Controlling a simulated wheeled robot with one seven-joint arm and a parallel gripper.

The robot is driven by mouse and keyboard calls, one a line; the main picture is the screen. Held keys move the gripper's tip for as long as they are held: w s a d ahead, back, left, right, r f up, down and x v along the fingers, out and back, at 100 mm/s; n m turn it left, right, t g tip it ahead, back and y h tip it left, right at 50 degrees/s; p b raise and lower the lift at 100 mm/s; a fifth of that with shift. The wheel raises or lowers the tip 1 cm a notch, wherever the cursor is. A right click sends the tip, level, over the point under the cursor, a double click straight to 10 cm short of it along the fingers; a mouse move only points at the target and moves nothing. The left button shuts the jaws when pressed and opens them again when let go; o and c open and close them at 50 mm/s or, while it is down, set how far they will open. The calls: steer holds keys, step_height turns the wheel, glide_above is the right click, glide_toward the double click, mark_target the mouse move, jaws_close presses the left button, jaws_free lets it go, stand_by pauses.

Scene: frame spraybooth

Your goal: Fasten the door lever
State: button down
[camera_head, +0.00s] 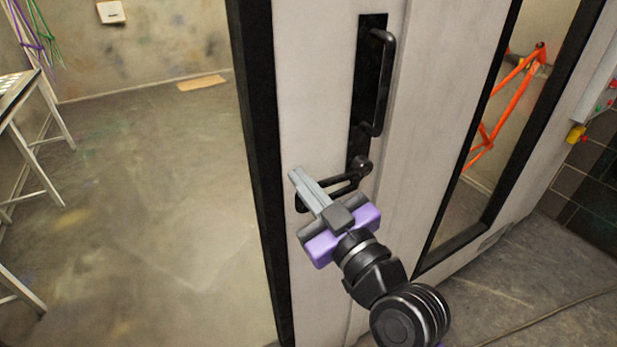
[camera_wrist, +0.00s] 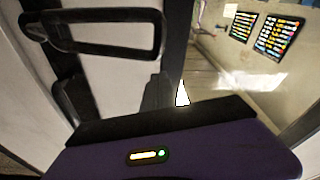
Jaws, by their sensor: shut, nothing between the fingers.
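The door (camera_head: 310,60) is a pale panel with a black edge. The door lever (camera_head: 358,172) is black, sits below a tall black pull handle (camera_head: 381,85), and points left and slightly down. My gripper (camera_head: 296,176) is shut and empty. Its grey fingers cross in front of the lever's left end and hide part of it; I cannot tell whether they touch.
Left of the door's black edge is an open view into a room with bare floor (camera_head: 160,190). A white-legged table (camera_head: 30,140) stands at far left. A window right of the handle shows an orange frame (camera_head: 512,75). A control box (camera_head: 600,95) is at far right.

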mark_target(299, 200)
steer(key=shift+d+f, duration=0.3)
steer(key=shift+f, duration=0.6)
step_height(299, 200, down, 3)
steer(key=n+b, duration=0.1)
steer(key=b, duration=0.4)
steer(key=shift+s+a, duration=0.15)
steer(key=w+d+f+n+g+b, duration=0.1)
steer(key=f+n+b, duration=0.6)
steer(key=b, duration=0.8)
steer(key=w+d+f+n+g+b, duration=0.1)
steer(key=w+d+f+n+b, duration=0.2)
steer(key=b, duration=1.3)
steer(key=shift+w+d+f+n+g, duration=0.35)
steer(key=shift+d+f+n, duration=1.15)
steer(key=shift+f+n, duration=1.45)
steer(key=shift+w+d+f+m, duration=0.1)
steer(key=shift+w+f+m, duration=0.05)
steer(key=shift+f+m, duration=0.25)
